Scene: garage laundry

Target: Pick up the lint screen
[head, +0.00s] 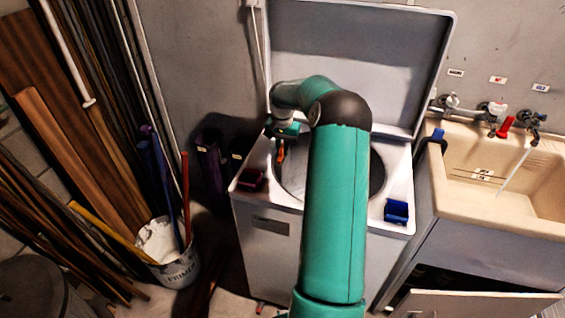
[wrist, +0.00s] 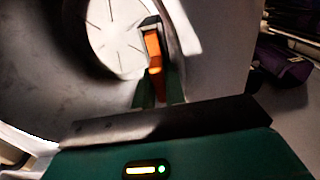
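The lint screen (wrist: 154,48) shows in the wrist view as a narrow orange piece with a dark top end, inside the round opening of the top-loading machine. My gripper (wrist: 160,86) has its two green fingers close together on either side of the orange piece's lower part, with little gap visible. In the head view my gripper (head: 281,134) is over the left side of the machine opening (head: 378,172), and the orange of the lint screen (head: 281,152) shows just below it. My arm hides much of the opening.
The machine's lid (head: 350,60) stands open behind my arm. A sink (head: 495,175) with a running tap is at right. A bucket (head: 178,270) and planks stand at left.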

